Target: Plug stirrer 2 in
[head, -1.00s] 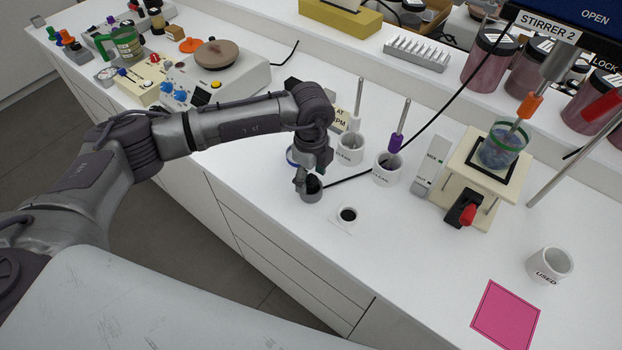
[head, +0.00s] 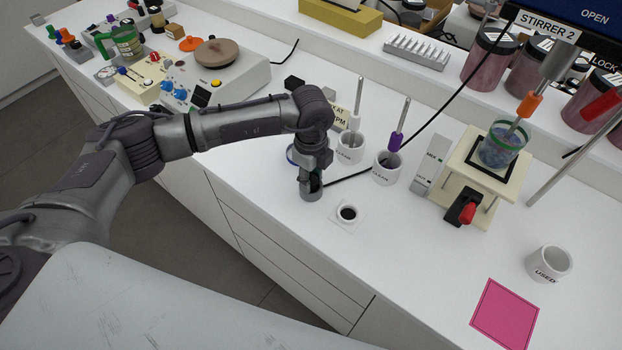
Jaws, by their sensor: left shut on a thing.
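The stirrer 2 unit, labelled "STIRRER 2" (head: 547,27), stands at the top right; its shaft reaches down into a green-rimmed beaker (head: 502,146). Its black cable (head: 440,112) runs down across the bench to my left gripper (head: 311,188). My left gripper is shut on the cable's plug end, which the fingers mostly hide, and points down at the bench. A round dark socket (head: 347,214) in a small white plate lies just to the right of and nearer than the gripper, apart from it. My right gripper is out of view.
Two white "CLEAN" cups (head: 349,150) (head: 386,170) with upright stirring rods stand close behind the gripper. A cream jack stand (head: 463,190) bears the beaker. A "USED" cup (head: 549,264) and a pink mat (head: 505,314) lie to the right. The bench between socket and mat is clear.

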